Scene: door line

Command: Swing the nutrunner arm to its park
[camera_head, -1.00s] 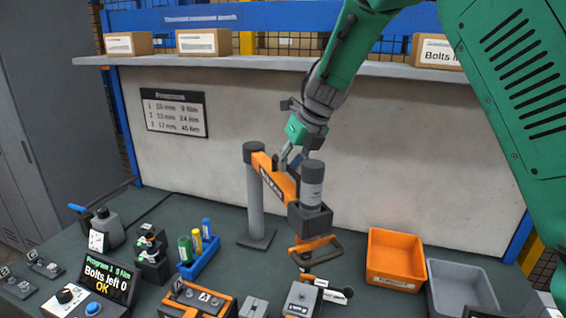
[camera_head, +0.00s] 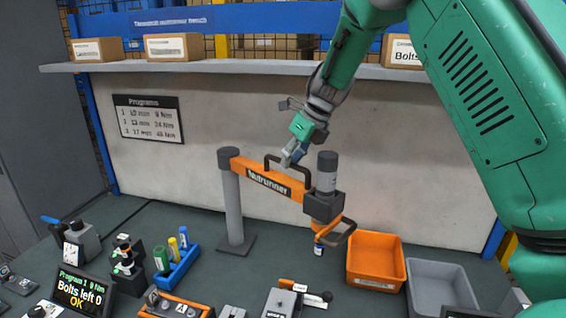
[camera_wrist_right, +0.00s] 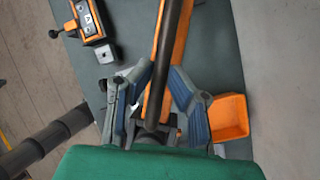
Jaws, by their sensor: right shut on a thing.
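The nutrunner arm (camera_head: 262,178) is an orange beam hinged on a grey post (camera_head: 232,205). It points right and somewhat toward me, with a grey-capped nutrunner (camera_head: 327,172) upright at its free end, left of and above the orange bin. A black bar handle (camera_head: 305,172) stands on top of the beam. My right gripper (camera_head: 293,152) comes from above and is shut on this handle. In the right wrist view the dark bar (camera_wrist_right: 168,55) runs between the blue-grey fingers, with the orange beam behind it. My left gripper is not in view.
An orange bin (camera_head: 376,285) and a grey bin (camera_head: 440,290) stand at the right. Left are a blue rack (camera_head: 177,268) with several sockets and a screen (camera_head: 85,292) reading "Bolts left 0 OK". The white back panel (camera_head: 420,150) rises behind, under a shelf (camera_head: 225,67).

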